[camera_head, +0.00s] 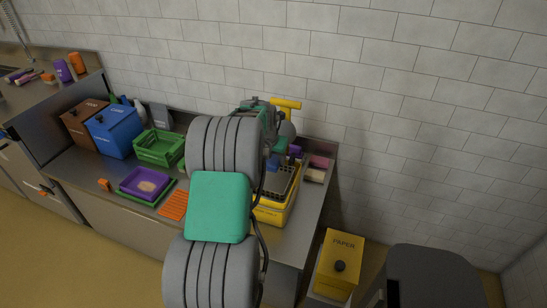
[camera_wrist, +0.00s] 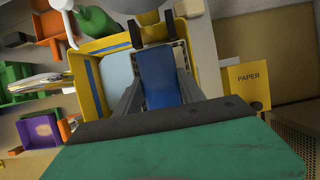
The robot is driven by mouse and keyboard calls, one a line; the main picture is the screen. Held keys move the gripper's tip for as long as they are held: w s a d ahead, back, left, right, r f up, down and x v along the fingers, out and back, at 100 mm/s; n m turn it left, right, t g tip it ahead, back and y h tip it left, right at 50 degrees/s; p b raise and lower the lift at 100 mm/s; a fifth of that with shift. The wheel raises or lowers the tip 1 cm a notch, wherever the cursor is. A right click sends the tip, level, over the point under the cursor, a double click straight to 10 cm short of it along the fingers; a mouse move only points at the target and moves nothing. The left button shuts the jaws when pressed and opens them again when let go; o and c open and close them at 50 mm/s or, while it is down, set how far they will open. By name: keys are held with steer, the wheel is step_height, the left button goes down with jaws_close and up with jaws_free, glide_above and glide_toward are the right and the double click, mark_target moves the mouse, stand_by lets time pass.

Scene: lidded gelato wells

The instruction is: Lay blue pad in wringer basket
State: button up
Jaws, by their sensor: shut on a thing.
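The blue pad (camera_wrist: 158,80) is between the two grey fingers of my gripper (camera_wrist: 158,72) in the wrist view. The gripper is shut on it. The wringer basket (camera_wrist: 181,52), grey with a perforated wall, shows around the far end of the pad. In the head view the basket (camera_head: 282,178) sits on the yellow bucket (camera_head: 273,216), and a bit of the blue pad (camera_head: 272,166) shows over it. I cannot tell whether the pad touches the basket floor. My arm hides most of the gripper and part of the bucket in the head view.
A yellow PAPER bin (camera_head: 341,262) stands on the floor to the right. On the counter are a green crate (camera_head: 159,148), a purple tray (camera_head: 134,190), an orange mat (camera_head: 174,205), and blue (camera_head: 113,128) and brown (camera_head: 78,122) bins. Pink and beige blocks (camera_head: 318,163) lie behind the bucket.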

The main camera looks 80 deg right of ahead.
mark_target(270, 165)
steer(key=shift+f+b, duration=2.5)
steer(key=shift+f, duration=2.1)
steer(key=shift+f, duration=0.4)
steer(key=o, duration=1.4)
steer(key=v, duration=0.8)
